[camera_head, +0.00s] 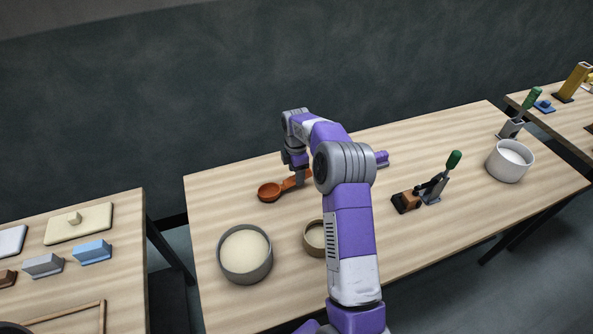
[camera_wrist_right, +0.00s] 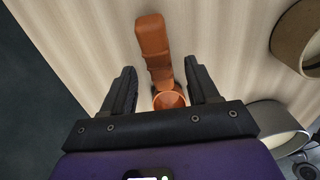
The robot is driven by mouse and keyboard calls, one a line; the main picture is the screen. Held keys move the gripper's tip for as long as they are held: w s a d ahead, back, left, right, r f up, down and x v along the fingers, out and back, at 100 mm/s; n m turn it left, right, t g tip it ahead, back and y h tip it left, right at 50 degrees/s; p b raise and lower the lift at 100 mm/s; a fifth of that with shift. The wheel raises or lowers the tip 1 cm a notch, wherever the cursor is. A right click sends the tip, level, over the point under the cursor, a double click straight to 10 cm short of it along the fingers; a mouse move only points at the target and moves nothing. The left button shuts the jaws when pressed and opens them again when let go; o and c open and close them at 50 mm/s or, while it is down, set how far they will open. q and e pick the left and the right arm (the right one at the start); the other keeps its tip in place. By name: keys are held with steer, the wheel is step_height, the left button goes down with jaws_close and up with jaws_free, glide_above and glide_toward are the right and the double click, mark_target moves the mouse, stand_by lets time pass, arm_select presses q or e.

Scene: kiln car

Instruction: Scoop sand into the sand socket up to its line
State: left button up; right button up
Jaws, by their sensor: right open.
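An orange scoop (camera_head: 270,192) lies on the middle table, and its handle points right toward my right gripper (camera_head: 301,180). In the right wrist view the scoop (camera_wrist_right: 154,45) lies between the fingers of my right gripper (camera_wrist_right: 161,70). The jaws are open, with a gap on both sides of the scoop. A grey tub of pale sand (camera_head: 245,279) stands front left; its rim also shows in the right wrist view (camera_wrist_right: 270,114). A small brown round socket (camera_head: 310,247) stands right of it, partly hidden by my arm. The socket shows pale stuff inside; its line cannot be made out. My left gripper is out of view.
A toggle clamp with a green handle (camera_head: 452,162) and a white pot (camera_head: 509,171) stand to the right. A purple object (camera_head: 382,158) shows behind my arm. A left table (camera_head: 125,240) holds blocks and a board. The table right of my arm has free room.

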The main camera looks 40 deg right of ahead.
steer(key=shift+f+b, duration=1.8)
steer(key=shift+f, duration=0.6)
jaws_close()
steer(key=shift+r+p, duration=3.05)
steer(key=shift+r, duration=0.5)
